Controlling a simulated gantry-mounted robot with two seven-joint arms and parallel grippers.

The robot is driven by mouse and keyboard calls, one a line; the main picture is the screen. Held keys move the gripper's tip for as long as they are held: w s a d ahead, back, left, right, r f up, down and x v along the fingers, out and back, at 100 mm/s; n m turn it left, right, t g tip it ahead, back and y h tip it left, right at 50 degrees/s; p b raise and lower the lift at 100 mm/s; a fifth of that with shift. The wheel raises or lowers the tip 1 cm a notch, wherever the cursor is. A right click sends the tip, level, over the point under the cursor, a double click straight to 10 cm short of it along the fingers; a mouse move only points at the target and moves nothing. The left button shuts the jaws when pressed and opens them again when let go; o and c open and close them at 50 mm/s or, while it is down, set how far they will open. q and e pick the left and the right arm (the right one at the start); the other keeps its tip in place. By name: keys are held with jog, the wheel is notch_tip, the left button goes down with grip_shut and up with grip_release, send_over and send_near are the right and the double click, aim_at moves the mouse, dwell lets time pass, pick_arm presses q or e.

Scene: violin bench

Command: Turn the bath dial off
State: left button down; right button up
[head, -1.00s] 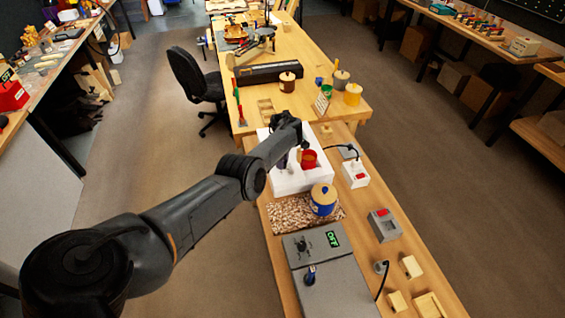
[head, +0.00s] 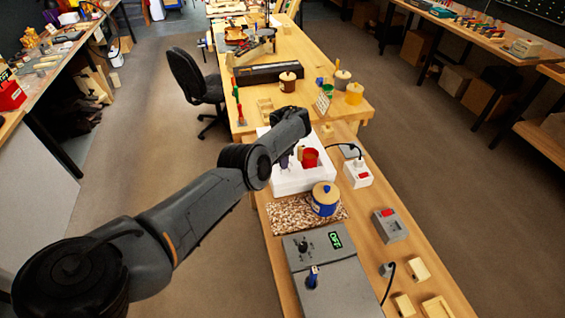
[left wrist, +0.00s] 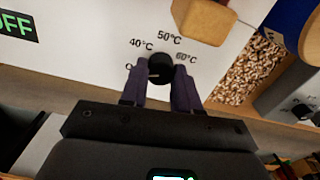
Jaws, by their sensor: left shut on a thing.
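The bath is a white box (head: 308,184) on the bench, with a red jar (head: 311,158) in it. In the left wrist view, its white panel (left wrist: 105,30) carries a round black dial (left wrist: 160,68) marked 40, 50 and 60 °C. A dark display (left wrist: 17,26) with green letters reads OFF; its left end is cut off. My left gripper (left wrist: 160,74) has its two purple fingers on either side of the dial, shut on it. The dial's light mark points left, near a partly hidden label. In the head view my left gripper (head: 284,159) is mostly hidden behind my wrist.
A white switch box (head: 358,174) stands right of the bath. A chair (head: 190,75) is left.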

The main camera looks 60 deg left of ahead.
pick_arm(q)
jog(key=shift+n+b, duration=0.35)
jog(key=shift+n, duration=0.45)
jog(key=c, duration=0.8)
grip_release()
notch_tip(320, 180, up, 11)
jog(key=p, duration=0.2)
jog(key=shift+f+p, duration=0.1)
jog(key=shift+p, duration=0.25)
